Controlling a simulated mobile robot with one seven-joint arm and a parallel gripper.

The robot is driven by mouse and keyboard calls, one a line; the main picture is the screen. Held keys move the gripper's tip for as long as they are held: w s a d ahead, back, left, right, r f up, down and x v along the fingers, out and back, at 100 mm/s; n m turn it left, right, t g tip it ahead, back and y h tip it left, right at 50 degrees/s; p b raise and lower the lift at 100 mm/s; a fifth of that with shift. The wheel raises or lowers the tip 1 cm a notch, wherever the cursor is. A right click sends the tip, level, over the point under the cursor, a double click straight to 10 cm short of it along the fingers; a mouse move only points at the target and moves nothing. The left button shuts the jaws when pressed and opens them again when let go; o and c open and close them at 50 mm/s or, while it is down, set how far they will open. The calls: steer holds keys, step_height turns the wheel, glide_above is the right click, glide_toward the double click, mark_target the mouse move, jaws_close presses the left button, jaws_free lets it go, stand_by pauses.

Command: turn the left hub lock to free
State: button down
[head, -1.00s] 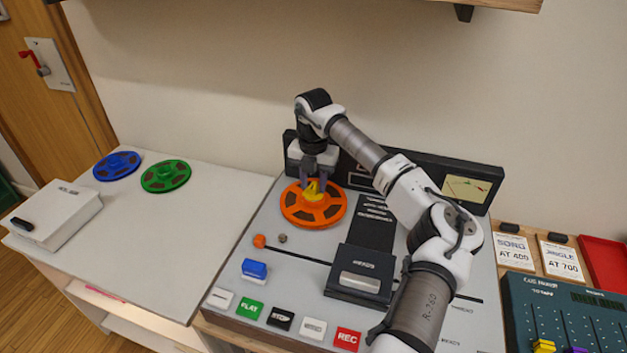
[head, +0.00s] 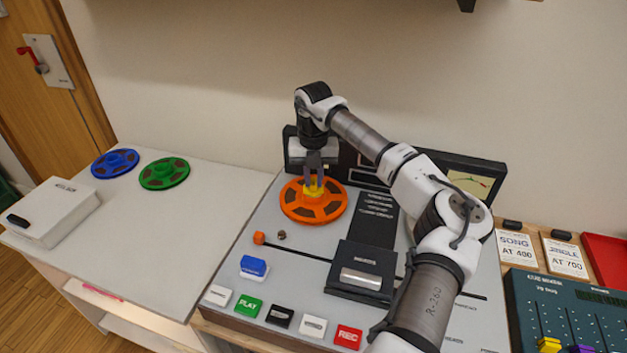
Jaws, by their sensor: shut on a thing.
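The left hub lock (head: 313,190) is a small yellow piece at the centre of the orange reel (head: 327,211). The orange reel lies flat on the left side of the grey tape machine deck (head: 225,270). My gripper (head: 314,182) points straight down over the reel's centre and is shut on the yellow lock. The fingers cover part of the lock, and its exact turn angle is hard to read. The right hub is hidden behind my arm.
A blue reel (head: 115,163) and a green reel (head: 164,173) lie on the white side table (head: 150,240) beside a white box (head: 54,212). Deck buttons, including PLAY (head: 248,306) and REC (head: 348,337), line the front. A dark head block (head: 361,273) stands mid-deck. A mixer (head: 570,310) sits at right.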

steer(key=n+b, duration=0.1)
steer(key=n, duration=0.2)
steer(key=shift+n, duration=0.4)
steer(key=n+b, duration=0.1)
steer(key=n, duration=0.2)
steer(key=shift+n, duration=0.3)
steer(key=n, duration=0.3)
steer(key=shift+w+r+n, duration=0.1)
steer(key=shift+n, duration=1.8)
steer(key=c, duration=1.4)
jaws_free()
steer(key=shift+o, duration=0.2)
